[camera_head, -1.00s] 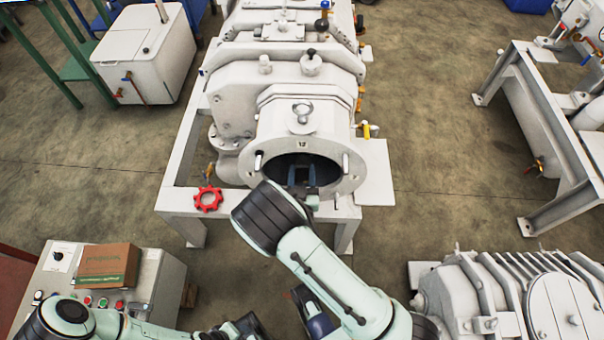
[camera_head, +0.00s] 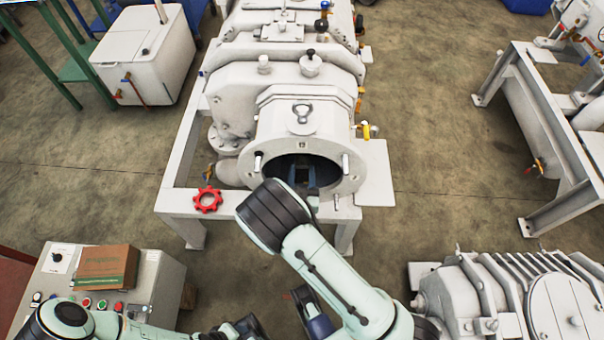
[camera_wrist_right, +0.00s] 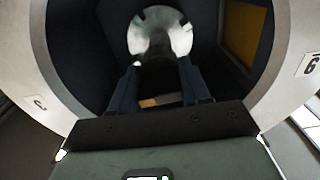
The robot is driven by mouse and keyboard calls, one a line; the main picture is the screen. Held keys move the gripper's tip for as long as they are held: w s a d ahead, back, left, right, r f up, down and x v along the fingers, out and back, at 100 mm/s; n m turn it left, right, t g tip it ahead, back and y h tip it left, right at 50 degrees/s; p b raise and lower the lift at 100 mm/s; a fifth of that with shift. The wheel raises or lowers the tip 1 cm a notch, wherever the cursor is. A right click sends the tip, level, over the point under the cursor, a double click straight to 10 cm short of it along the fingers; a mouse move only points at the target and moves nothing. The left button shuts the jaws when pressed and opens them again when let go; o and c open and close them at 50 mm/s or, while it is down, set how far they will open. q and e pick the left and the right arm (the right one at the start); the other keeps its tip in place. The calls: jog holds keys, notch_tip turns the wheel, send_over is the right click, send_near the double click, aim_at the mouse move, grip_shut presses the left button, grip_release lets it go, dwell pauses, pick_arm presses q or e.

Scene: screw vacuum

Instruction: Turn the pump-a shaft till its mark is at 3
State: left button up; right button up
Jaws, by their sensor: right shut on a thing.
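The pump-a housing (camera_head: 300,130) is a white machine with a round flange opening facing me. A small number plate (camera_head: 302,146) sits above the opening. My right gripper (camera_head: 303,178) reaches into the opening, its dark blue fingers shut on the shaft. In the right wrist view the fingers (camera_wrist_right: 160,88) lie either side of the dark shaft (camera_wrist_right: 158,65), with a bright notched disc (camera_wrist_right: 160,32) behind it. A tan strip shows between the fingers; I cannot tell whether it is the mark. My left gripper (camera_head: 243,328) is low at the bottom edge, its jaws unclear.
A red handwheel (camera_head: 208,199) is at the frame's front left. A control box (camera_head: 150,275) with a cardboard box (camera_head: 107,266) stands lower left. A ribbed grey machine (camera_head: 510,295) is lower right. The flange rim (camera_wrist_right: 290,60) surrounds my right gripper closely.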

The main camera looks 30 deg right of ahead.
dwell(0.4)
jog(key=o, duration=1)
jog(key=v, duration=1.3)
jog(key=shift+s, duration=0.25)
